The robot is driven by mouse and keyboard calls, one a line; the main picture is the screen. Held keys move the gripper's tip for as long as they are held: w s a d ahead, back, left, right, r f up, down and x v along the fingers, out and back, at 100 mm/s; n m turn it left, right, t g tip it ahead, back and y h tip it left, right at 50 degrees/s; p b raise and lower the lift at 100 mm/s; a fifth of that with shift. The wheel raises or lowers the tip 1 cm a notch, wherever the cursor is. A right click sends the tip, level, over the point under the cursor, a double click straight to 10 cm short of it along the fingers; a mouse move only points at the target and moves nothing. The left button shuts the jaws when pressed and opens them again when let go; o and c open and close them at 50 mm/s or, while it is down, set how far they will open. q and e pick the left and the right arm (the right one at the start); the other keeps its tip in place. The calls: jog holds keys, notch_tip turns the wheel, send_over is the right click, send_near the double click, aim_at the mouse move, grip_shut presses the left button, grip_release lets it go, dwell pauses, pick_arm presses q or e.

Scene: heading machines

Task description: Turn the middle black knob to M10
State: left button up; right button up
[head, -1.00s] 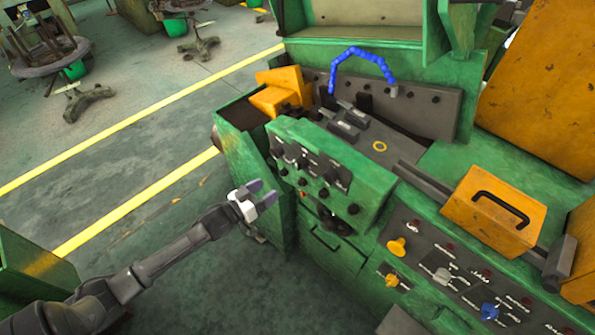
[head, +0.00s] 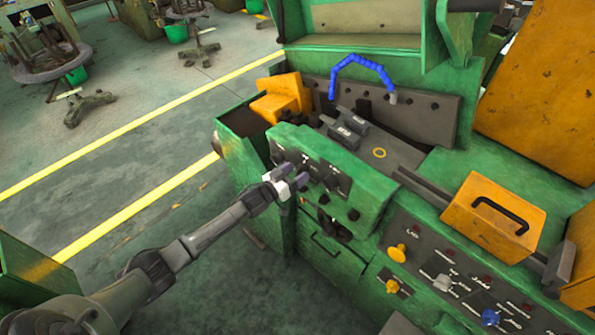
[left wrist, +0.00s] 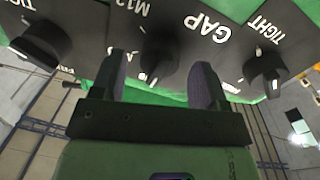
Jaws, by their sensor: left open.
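The middle black knob (left wrist: 157,58) shows in the left wrist view between my two fingers, on a dark plate with white lettering, "M12" and "GAP". A white mark shows at its lower edge. My left gripper (left wrist: 160,78) is open, its fingers either side of the knob; I cannot tell whether they touch it. In the head view my left gripper (head: 293,175) is at the front of the green control box (head: 355,197) and hides part of the knob row. Other black knobs stand to the left (left wrist: 42,45) and right (left wrist: 266,66). My right gripper is not in view.
More small knobs sit lower on the box front. A lower panel with a yellow knob (head: 397,253) and a blue knob (head: 490,317) is at right. An orange box with a black handle (head: 492,218) stands on the machine. The floor at left is open.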

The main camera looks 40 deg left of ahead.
pick_arm(q)
jog(key=shift+w, duration=0.55)
jog(key=shift+d, duration=0.1)
jog(key=shift+c, duration=0.5)
jog(key=c, duration=0.8)
jog(key=m+p, duration=0.1)
jog(key=m, duration=0.4)
jog(key=shift+m, duration=0.4)
jog(key=m, duration=0.5)
jog(key=shift+g+y, duration=0.3)
jog(key=shift+m, duration=0.4)
